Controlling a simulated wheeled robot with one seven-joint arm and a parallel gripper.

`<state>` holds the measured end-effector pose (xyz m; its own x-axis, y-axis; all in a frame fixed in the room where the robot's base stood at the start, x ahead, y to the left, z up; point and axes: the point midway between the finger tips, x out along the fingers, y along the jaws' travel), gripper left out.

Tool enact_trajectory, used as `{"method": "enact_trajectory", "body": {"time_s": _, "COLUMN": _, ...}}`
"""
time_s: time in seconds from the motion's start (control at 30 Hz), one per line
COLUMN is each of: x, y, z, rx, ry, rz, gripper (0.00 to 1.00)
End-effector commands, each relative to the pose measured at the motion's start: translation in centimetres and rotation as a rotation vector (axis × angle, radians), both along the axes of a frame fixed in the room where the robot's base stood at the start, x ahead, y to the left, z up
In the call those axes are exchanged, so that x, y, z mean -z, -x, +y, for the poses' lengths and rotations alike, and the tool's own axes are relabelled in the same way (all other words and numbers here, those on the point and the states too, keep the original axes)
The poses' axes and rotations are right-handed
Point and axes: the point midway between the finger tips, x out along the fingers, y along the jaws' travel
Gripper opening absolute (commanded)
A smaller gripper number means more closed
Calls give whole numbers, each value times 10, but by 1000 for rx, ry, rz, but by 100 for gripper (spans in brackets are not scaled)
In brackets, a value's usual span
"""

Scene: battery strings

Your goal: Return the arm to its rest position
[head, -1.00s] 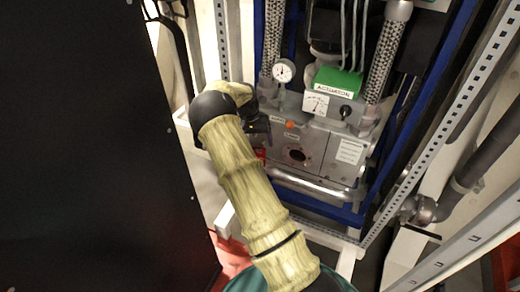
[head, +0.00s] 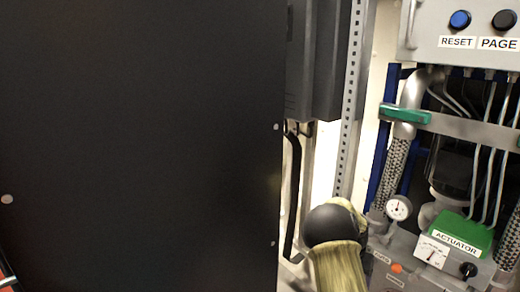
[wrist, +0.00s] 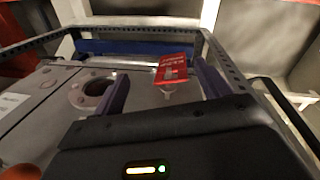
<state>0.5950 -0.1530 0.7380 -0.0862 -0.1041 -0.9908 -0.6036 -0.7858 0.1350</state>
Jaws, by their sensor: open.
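My arm, in a tan sleeve with a black joint (head: 332,226), shows at the lower middle of the head view, left of the actuator unit. My gripper is not clearly visible there. In the wrist view my gripper (wrist: 162,88) is open, its two dark fingers apart. A red tag (wrist: 172,68) with white lettering shows beyond the fingers, nearer the right one. A small pale metal piece lies just below the tag. I see nothing held between the fingers.
A large black panel (head: 140,140) fills the left of the head view. A perforated metal upright (head: 350,110) stands beside the arm. The green-topped actuator box (head: 462,232), a round gauge (head: 398,207) and braided hoses are at right. A round hole (wrist: 92,94) shows in the wrist view.

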Motion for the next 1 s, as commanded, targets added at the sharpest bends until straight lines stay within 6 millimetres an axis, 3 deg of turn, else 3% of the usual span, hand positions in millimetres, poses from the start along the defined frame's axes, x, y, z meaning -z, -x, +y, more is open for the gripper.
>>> {"method": "enact_trajectory", "body": {"time_s": 0.27, "x": -44, "y": 51, "z": 38, "rx": -88, "ry": -68, "rz": -55, "gripper": 76}}
{"method": "enact_trajectory", "body": {"time_s": 0.6, "x": -92, "y": 133, "z": 95, "rx": -307, "ry": -105, "rz": -146, "gripper": 76}}
{"method": "enact_trajectory", "body": {"time_s": 0.8, "x": -111, "y": 184, "z": 125, "rx": -461, "ry": -95, "rz": -201, "gripper": 76}}
{"method": "enact_trajectory", "body": {"time_s": 1.0, "x": -121, "y": 220, "z": 143, "rx": -580, "ry": -75, "rz": -244, "gripper": 76}}
